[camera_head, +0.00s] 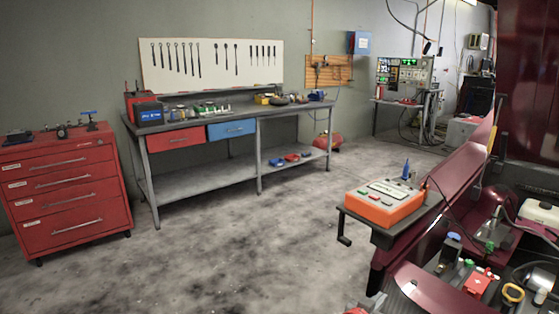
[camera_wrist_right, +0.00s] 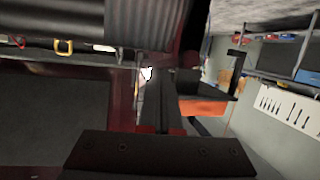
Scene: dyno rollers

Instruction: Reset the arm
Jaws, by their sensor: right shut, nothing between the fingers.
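My right gripper shows in the right wrist view (camera_wrist_right: 163,95) as dark fingers, shut with nothing between them. Its wide dark mount fills the bottom of that view. In the head view, only a small red and dark bit at the bottom edge may belong to my right arm; its fingers cannot be made out there. In the wrist view the gripper lies close to dark red bodywork, with an orange box (camera_wrist_right: 203,107) to its right. Whether the fingers touch anything cannot be told. My left gripper is not in view.
The orange tester (camera_head: 385,206) sits on a dark tray beside the dark red vehicle (camera_head: 437,190), whose open engine bay is at lower right. A workbench (camera_head: 200,182) and red tool cabinet (camera_head: 68,185) stand along the wall. The grey floor (camera_head: 240,240) between is clear.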

